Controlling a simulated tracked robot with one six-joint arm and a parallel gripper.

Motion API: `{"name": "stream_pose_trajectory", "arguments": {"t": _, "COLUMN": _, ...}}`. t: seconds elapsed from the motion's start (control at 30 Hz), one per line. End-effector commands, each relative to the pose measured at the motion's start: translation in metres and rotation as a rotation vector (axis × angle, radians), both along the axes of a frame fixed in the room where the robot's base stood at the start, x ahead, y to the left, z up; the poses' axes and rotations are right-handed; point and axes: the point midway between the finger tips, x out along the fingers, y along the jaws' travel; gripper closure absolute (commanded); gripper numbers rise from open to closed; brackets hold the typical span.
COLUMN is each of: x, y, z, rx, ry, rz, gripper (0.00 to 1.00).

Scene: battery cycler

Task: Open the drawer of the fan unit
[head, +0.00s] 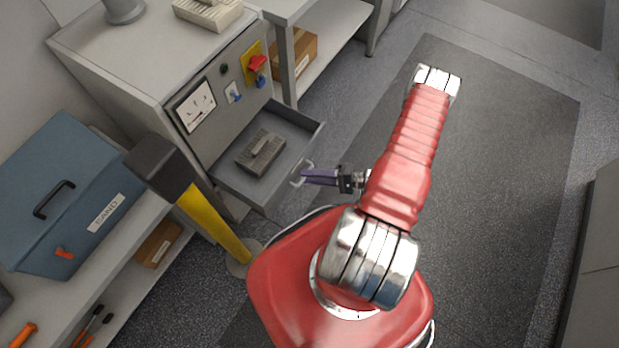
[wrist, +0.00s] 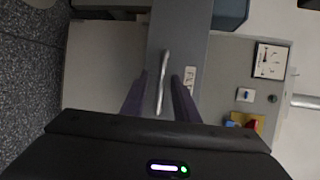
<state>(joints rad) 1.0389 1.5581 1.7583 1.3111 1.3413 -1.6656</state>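The fan unit (head: 140,75) is a grey cabinet with a control panel on its front. Its drawer (head: 228,183) stands pulled well out below the panel, with a grey block-like part (head: 261,152) lying inside. The silver bar handle (head: 300,174) is on the drawer front, which also shows in the wrist view (wrist: 200,45). My gripper (head: 309,176) is at the handle. In the wrist view its purple fingers (wrist: 159,80) stand apart, one on each side of the handle (wrist: 162,80), with gaps visible. Finger contact with the handle cannot be made out.
A yellow post with a dark top (head: 215,222) stands left of the drawer. A blue box labelled SAND (head: 70,190) sits on a shelf at left. A cardboard box (head: 296,52) is on a shelf behind. The dark floor mat (head: 490,180) at right is clear.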

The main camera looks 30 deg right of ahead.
Motion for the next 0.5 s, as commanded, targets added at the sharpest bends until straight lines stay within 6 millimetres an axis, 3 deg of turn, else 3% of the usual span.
{"name": "stream_pose_trajectory", "arguments": {"t": 0.5, "x": -0.041, "y": -0.045, "z": 0.01, "rx": -0.002, "ry": -0.001, "rz": -0.002, "gripper": 0.72}}
